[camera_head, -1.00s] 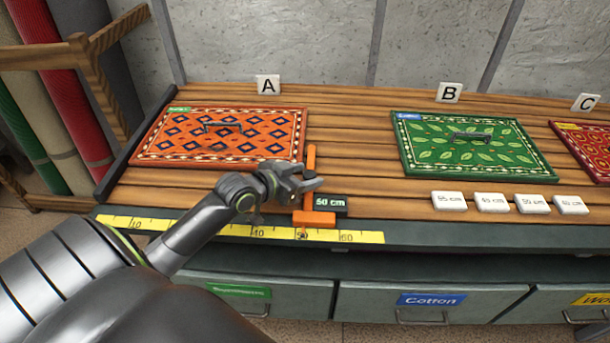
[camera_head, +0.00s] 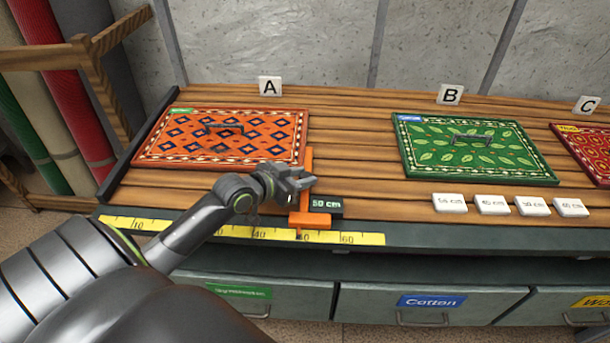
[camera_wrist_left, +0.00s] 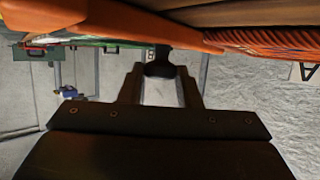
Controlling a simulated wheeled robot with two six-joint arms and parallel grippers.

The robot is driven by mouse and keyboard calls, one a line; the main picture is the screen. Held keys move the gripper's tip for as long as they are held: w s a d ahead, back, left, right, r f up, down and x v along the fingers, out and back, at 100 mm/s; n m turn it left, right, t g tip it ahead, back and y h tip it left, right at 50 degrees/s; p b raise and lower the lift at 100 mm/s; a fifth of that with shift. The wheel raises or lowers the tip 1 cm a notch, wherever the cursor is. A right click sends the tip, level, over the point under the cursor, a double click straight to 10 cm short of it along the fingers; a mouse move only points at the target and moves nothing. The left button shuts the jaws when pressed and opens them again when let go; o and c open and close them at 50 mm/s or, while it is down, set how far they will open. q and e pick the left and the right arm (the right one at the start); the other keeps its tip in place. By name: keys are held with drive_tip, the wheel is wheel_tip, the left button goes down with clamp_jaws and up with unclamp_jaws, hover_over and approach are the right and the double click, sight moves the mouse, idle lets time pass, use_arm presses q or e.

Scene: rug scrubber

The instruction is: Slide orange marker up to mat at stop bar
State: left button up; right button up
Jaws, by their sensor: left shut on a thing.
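The orange marker (camera_head: 308,218) is an upright-bladed slider over the yellow tape, near the 50 mark. A dark "50 cm" tag (camera_head: 327,204) sits at its right. The orange mat (camera_head: 168,150) with blue diamonds lies beside the dark stop bar (camera_head: 140,146) at the bench's left end. The marker's far end is at the mat's right edge; I cannot tell whether they touch. My left gripper (camera_head: 303,183) is shut on the marker's dark knob, which shows between the fingers in the left wrist view (camera_wrist_left: 160,67). My right gripper is out of view.
The yellow tape (camera_head: 210,229) runs along the bench's front edge. A green mat (camera_head: 440,170) and a red mat (camera_head: 597,143) lie to the right, with several white number tiles (camera_head: 492,205) in front. Bare slats lie between the orange and green mats.

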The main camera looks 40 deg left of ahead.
use_arm(q)
drive_tip(key=o, duration=0.8)
drive_tip(key=shift+o, duration=0.2)
drive_tip(key=p+v, duration=0.1)
drive_tip(key=v, duration=0.7)
drive_tip(key=shift+s, duration=0.1)
drive_tip(key=p+v, duration=0.5)
drive_tip(key=v, duration=0.4)
drive_tip(key=shift+s+a, duration=0.1)
